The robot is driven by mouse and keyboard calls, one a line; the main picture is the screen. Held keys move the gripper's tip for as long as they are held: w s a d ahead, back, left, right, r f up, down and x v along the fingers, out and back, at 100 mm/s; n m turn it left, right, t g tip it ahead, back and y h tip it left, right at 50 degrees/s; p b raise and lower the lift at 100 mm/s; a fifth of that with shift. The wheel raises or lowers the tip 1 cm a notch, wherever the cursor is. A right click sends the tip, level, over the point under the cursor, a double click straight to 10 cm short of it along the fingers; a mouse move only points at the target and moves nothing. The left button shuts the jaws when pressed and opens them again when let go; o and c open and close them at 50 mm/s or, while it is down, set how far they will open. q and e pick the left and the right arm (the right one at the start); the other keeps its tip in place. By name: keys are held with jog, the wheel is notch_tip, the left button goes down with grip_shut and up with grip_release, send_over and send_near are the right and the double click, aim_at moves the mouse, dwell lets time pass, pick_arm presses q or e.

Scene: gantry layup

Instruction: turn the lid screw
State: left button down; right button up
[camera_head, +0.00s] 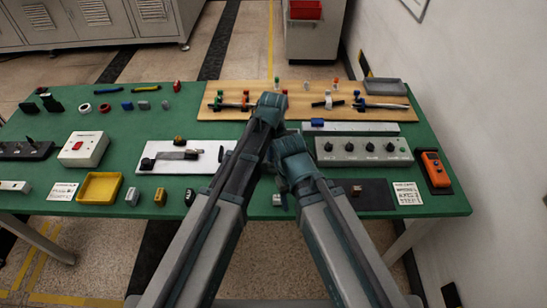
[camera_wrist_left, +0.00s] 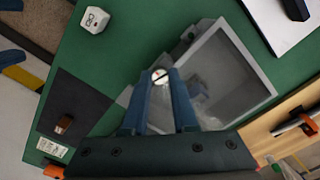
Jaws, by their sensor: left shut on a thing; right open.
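The lid screw (camera_wrist_left: 159,75) shows in the left wrist view as a round pale head with a dark slot. It sits at a corner of a grey-framed box with a clear-looking lid (camera_wrist_left: 250,67). My left gripper (camera_wrist_left: 160,88) has its two blue fingers on either side of the screw head, shut on it. In the head view my left gripper (camera_head: 270,104) is over the middle of the green table, and the arms hide the box and screw. My right gripper (camera_head: 289,148) is just below and right of it, open; its fingertips are hard to see.
A wooden board (camera_head: 345,92) with clamps and small parts lies behind. A grey knob box (camera_head: 363,150) and an orange device (camera_head: 436,168) stand right. A white plate (camera_head: 152,152), yellow tray (camera_head: 100,187) and red-button box (camera_head: 84,149) are left. Green table shows between them.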

pick_arm(q)
jog(key=m, duration=0.6)
jog(key=shift+m, duration=0.3)
jog(key=m, duration=0.6)
dwell(0.5)
jog(key=c, duration=0.7)
grip_release()
jog(key=shift+r, duration=0.1)
notch_tip(320, 180, up, 14)
jog(key=p, duration=1.3)
jog(key=shift+f+p, duration=0.2)
jog(key=shift+p, duration=0.2)
